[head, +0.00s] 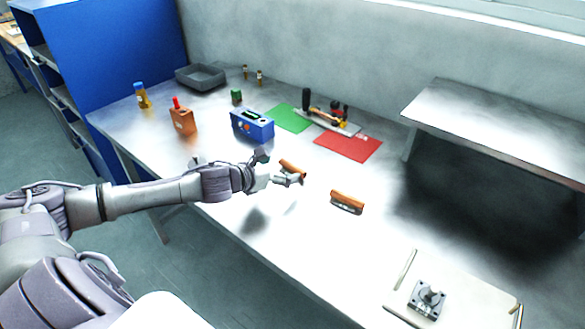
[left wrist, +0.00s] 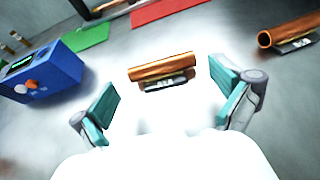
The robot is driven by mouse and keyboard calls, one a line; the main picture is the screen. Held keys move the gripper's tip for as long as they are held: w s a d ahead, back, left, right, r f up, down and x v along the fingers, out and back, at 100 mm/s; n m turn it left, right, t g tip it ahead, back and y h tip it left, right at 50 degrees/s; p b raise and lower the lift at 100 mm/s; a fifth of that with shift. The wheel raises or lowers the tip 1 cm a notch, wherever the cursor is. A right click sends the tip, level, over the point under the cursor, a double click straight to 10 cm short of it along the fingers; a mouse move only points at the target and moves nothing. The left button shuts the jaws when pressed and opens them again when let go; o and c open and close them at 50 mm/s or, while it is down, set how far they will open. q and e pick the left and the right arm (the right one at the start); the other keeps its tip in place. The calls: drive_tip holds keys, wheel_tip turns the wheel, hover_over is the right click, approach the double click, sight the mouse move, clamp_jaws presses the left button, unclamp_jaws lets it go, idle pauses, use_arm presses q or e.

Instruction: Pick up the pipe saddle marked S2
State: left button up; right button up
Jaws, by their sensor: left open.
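Two copper half-pipe pieces on grey bases lie on the bright metal table. One pipe saddle (head: 292,168) is right by my left gripper (head: 283,170); it also shows in the left wrist view (left wrist: 163,68), centred just beyond the fingers. The other pipe saddle (head: 347,201) lies to the right, apart from the gripper, and shows at the upper right of the wrist view (left wrist: 288,34). Both have a small label on the base, too small to read, so I cannot tell which is S2. My left gripper (left wrist: 168,90) is open, its teal pads apart with nothing between them. My right gripper is not seen.
Green (head: 290,118) and red (head: 348,147) mats lie behind. A raised shelf (head: 480,120) is at the right, and a board (head: 400,300) with a bracket at the front.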

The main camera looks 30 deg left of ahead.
sight(291, 166)
use_arm(q)
drive_tip(key=x, duration=0.4)
drive_tip(key=shift+w+f+p, duration=0.1)
drive_tip(key=shift+f+p, duration=0.15)
drive_tip(key=shift+p, duration=0.1)
drive_tip(key=shift+r, duration=0.1)
drive_tip(key=c, duration=1)
drive_tip(key=shift+o, duration=0.2)
